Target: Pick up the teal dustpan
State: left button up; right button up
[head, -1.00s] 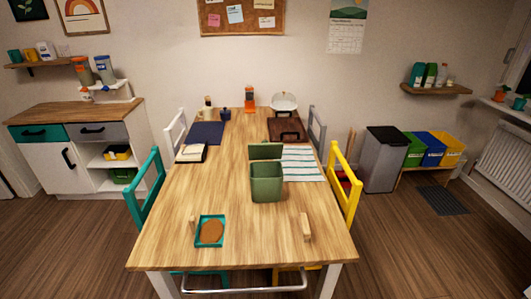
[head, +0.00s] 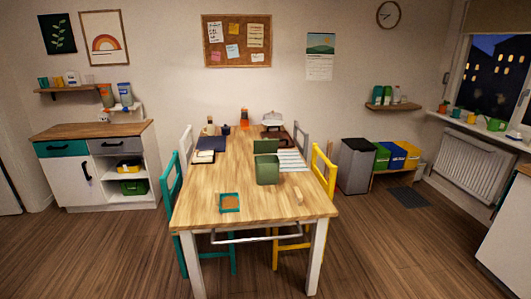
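A teal, square, shallow-rimmed thing, which looks like the dustpan (head: 230,210), lies on the wooden table (head: 190,205) near its front edge, left of centre. A flat brown patch (head: 230,202) shows inside its rim; I cannot tell what it is. A handle on it cannot be made out. Neither of my grippers is in the head view, and nothing is seen touching the teal thing.
A green bin (head: 267,173) stands right of and behind the teal thing. A small wooden block (head: 298,197) is near the table's right front. A teal chair (head: 170,185) and a yellow chair (head: 323,180) flank the table. Floor in front is clear.

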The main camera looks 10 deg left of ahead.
aim_at(228, 201)
jog(key=u, duration=1.9)
jog(key=i, duration=6)
jog(key=z, duration=4.15)
jog(key=i, duration=0.95)
jog(key=z, duration=0.1)
